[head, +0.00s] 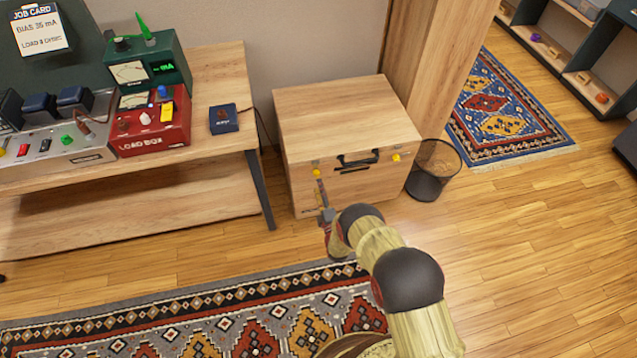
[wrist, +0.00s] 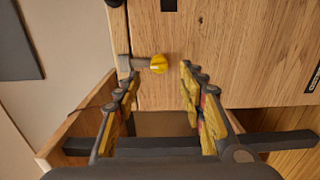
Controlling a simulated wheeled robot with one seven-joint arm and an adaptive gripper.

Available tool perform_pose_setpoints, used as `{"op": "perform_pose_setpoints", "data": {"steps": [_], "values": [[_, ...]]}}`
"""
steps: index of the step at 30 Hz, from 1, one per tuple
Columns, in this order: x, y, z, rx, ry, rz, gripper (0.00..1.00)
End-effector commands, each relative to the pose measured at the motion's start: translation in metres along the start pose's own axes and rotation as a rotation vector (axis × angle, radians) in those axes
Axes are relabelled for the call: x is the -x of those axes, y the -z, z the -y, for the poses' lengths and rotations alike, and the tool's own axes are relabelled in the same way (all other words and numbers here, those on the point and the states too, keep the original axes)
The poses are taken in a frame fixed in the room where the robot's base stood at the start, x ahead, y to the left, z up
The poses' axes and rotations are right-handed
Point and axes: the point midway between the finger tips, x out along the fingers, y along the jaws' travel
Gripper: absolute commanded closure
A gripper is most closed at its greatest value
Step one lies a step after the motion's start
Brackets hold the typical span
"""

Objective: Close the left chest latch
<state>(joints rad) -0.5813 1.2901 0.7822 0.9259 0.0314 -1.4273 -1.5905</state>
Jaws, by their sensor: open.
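The wooden chest (head: 335,108) stands on the floor with its lid down and a black handle (head: 358,159) on its front. The left latch (head: 316,172) has a yellow knob and sits at the front left, near the lid seam. Its yellow knob (wrist: 159,64) and grey metal stem show in the wrist view. A second yellow-knobbed latch (head: 396,157) is at the front right. My gripper (head: 322,190) is in front of the chest's left side, just below the left latch. In the wrist view my gripper (wrist: 160,76) is open and empty, the knob between and just beyond its fingertips.
A black mesh bin (head: 434,170) stands close to the chest's right side. A workbench (head: 215,165) with a red load box (head: 150,123) is to the left. A patterned rug (head: 240,310) lies in front. Bare floor (head: 520,230) is open to the right.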

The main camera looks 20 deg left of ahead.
Motion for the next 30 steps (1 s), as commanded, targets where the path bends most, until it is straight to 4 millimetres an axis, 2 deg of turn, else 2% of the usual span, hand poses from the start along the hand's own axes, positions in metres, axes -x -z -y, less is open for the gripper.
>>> {"op": "perform_pose_setpoints", "data": {"steps": [1, 6, 12, 17, 30], "values": [[0.011, 0.0, 0.001, 0.0, 0.004, 0.0, 0.6], [0.044, 0.0, 0.0, 0.0, 0.002, 0.0, 0.6], [0.068, 0.0, 0.001, 0.0, 0.002, 0.0, 0.6], [0.074, 0.0, 0.0, 0.0, 0.0, 0.0, 0.6], [0.074, 0.0, 0.0, 0.0, 0.001, 0.0, 0.6]]}}
